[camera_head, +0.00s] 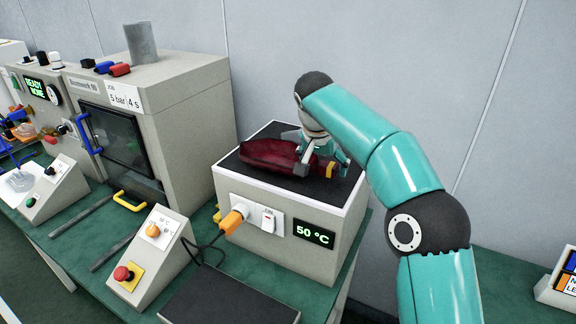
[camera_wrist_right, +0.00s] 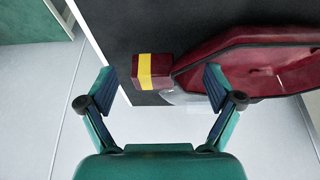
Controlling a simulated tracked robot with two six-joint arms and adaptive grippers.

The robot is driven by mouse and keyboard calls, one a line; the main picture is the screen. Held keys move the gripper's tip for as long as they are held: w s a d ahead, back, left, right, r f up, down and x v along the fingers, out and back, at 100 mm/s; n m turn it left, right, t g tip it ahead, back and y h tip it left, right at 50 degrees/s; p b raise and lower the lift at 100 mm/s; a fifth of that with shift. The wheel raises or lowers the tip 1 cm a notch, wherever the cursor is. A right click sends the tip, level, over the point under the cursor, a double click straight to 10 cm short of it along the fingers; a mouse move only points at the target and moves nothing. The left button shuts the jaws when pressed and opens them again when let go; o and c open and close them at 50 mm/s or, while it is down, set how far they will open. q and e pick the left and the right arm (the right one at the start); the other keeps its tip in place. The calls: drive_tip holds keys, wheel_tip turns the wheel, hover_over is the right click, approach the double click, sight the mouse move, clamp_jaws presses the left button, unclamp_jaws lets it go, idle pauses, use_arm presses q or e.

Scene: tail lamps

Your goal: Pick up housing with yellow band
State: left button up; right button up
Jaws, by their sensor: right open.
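The housing with the yellow band (camera_head: 270,154) is a dark red lamp housing lying on the black top of the heater box (camera_head: 262,136) in the head view. Its yellow-banded narrow end points right. In the right wrist view the housing (camera_wrist_right: 250,60) lies at the upper right, and its banded end (camera_wrist_right: 153,70) sits in the space between the fingertips. My right gripper (camera_wrist_right: 160,92) is open, one finger on each side of that end. In the head view the right gripper (camera_head: 322,158) is over the housing's right end, partly hiding it. My left gripper is not in view.
The heater box shows 50 °C and has an orange plug (camera_head: 233,220) on its front. A large grey machine (camera_head: 185,110) stands left of it. A control box with a red button (camera_head: 123,274) and a dark flat plate (camera_head: 228,298) are in front. A wall stands behind.

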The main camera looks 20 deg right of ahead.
drive_tip(key=shift+w+d+f, duration=0.1)
drive_tip(key=shift+w+f, duration=0.15)
drive_tip(key=shift+f, duration=0.35)
drive_tip(key=shift+s, duration=0.1)
drive_tip(key=c, duration=1.7)
